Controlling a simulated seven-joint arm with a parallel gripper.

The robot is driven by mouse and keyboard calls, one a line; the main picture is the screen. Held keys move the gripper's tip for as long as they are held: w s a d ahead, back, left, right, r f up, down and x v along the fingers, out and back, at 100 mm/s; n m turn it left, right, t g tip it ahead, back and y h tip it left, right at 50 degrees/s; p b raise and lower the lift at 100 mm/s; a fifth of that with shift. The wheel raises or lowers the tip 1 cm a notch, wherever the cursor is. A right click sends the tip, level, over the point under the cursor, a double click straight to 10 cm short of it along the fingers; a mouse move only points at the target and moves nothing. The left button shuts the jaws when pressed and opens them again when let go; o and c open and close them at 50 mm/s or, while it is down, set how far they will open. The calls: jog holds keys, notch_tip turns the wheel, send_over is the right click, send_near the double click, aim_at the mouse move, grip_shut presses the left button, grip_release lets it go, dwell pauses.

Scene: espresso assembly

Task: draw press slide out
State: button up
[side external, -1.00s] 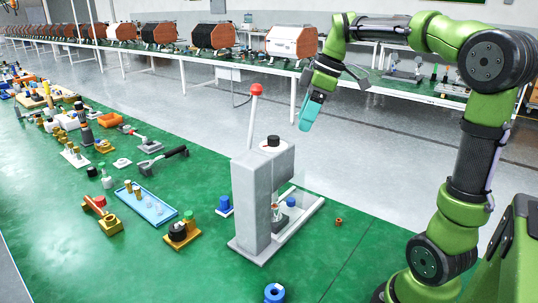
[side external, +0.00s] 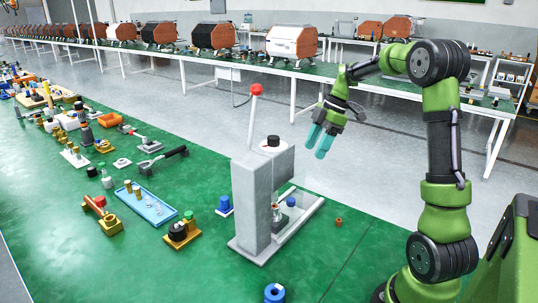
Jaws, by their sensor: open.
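The grey press (side external: 252,205) stands upright on the green mat, with a red-knobbed lever (side external: 255,108) rising from it and a black cap on top. Its low base with pale rails (side external: 296,219) extends to the right. A small part with a blue top (side external: 291,201) sits over this base, partly hidden by the press body; I cannot tell which piece is the slide. My gripper (side external: 318,145) has teal fingers, spread apart and empty. It hangs in the air above and to the right of the press, touching nothing.
A blue ring (side external: 274,292) lies at the front edge and a small copper piece (side external: 338,221) right of the press. A blue tray (side external: 151,207), a wooden stand (side external: 182,236) and a portafilter (side external: 163,159) lie to the left. The mat right of the press is mostly clear.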

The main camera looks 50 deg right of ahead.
jog(key=x, duration=1.7)
jog(key=shift+s+f, duration=0.1)
jog(key=shift+d, duration=0.1)
grip_shut()
